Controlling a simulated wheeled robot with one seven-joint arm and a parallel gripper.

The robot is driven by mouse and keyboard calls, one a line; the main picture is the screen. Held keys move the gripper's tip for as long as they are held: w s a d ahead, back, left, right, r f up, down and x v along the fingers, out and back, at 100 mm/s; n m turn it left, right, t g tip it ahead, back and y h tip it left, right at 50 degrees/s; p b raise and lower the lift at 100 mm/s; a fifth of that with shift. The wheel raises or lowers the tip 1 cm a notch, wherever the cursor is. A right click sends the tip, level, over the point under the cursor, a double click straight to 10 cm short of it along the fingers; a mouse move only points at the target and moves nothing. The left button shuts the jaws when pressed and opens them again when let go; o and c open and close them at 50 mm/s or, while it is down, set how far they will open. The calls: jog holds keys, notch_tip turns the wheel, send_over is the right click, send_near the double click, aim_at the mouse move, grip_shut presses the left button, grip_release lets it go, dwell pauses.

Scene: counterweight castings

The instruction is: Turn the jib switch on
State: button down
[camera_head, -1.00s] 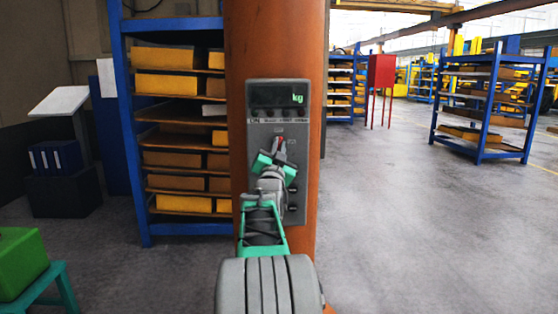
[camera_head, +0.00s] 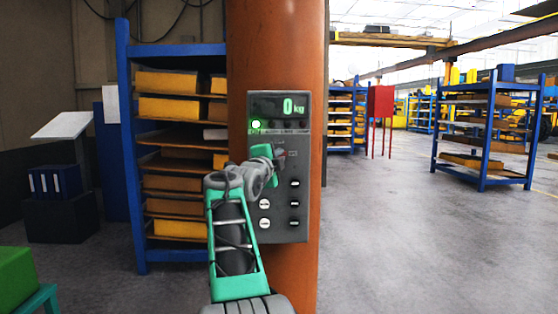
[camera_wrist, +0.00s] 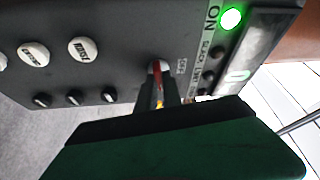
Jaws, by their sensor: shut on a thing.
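The grey control panel (camera_head: 303,219) is mounted on an orange column. Its display (camera_head: 279,106) reads 0 kg, and a green lamp (camera_head: 256,125) beside the ON label is lit; the lamp also glows in the wrist view (camera_wrist: 231,18). The jib switch, a small lever with a red and pale tip (camera_wrist: 158,72), stands out from the panel in the wrist view. My gripper (camera_wrist: 157,98) is shut on this lever, its fingers pointing at the panel. In the head view my gripper (camera_head: 277,155) covers most of the switch.
White push buttons (camera_wrist: 34,54) and several black knobs (camera_wrist: 74,97) sit close to the lever on the panel. A blue rack (camera_head: 132,150) with yellow castings stands left of the orange column (camera_head: 275,45). The floor (camera_head: 390,240) to the right is clear.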

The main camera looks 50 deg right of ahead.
jog(key=shift+m+y, duration=0.4)
jog(key=shift+m, duration=0.6)
jog(key=shift+r, duration=0.1)
jog(key=c, duration=1.5)
grip_release()
jog(key=b+v, duration=0.1)
jog(key=v, duration=0.6)
jog(key=shift+a, duration=0.35)
